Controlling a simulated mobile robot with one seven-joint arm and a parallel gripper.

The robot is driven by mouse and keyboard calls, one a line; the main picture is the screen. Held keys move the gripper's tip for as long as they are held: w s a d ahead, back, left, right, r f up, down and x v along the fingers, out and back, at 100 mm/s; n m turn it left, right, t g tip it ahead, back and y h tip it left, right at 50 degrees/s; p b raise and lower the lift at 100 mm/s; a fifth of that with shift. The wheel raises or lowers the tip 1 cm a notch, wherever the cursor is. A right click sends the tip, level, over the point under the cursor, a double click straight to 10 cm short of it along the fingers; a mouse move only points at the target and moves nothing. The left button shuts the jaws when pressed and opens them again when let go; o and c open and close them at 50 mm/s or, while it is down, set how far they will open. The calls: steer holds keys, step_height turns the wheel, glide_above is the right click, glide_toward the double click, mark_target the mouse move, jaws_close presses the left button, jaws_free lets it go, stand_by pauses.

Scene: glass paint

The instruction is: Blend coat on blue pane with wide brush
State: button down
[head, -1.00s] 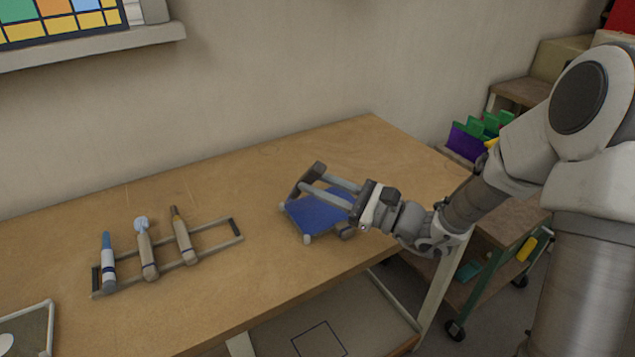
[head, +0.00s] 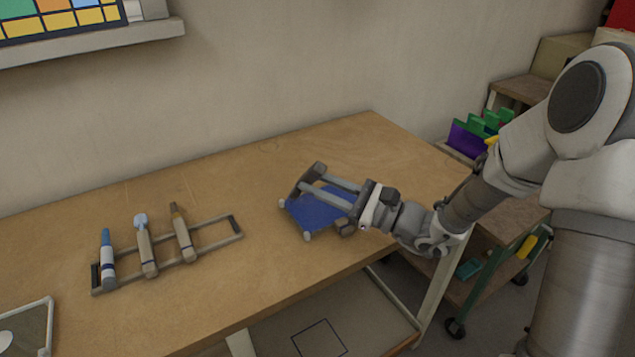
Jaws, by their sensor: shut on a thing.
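The blue pane (head: 312,219) lies near the right end of the bench, on a small stand with pale corner posts. My gripper (head: 308,183) reaches over it from the right, its two grey fingers stretching across the pane's far part. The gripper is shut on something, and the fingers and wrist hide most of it. I take it for the wide brush, but its bristles cannot be made out. A brownish block shows below the wrist by the pane's near right edge. Whether anything touches the glass cannot be told.
A rack (head: 215,240) on the left holds several upright tools, with free room at its right end. A framed tray (head: 40,330) is at the lower left corner. A green-framed cart (head: 490,285) stands right of the bench. The back of the bench is clear.

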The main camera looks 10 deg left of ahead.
steer(key=shift+f, duration=0.15)
steer(key=shift+w+d+p, duration=0.25)
steer(key=shift+w+d, duration=0.7)
steer(key=shift+d, duration=0.3)
steer(key=shift+w+d+p, duration=0.2)
steer(key=shift+w+d, duration=0.7)
steer(key=shift+d, duration=0.3)
step_height(320, 180, up, 5)
steer(key=p, duration=0.4)
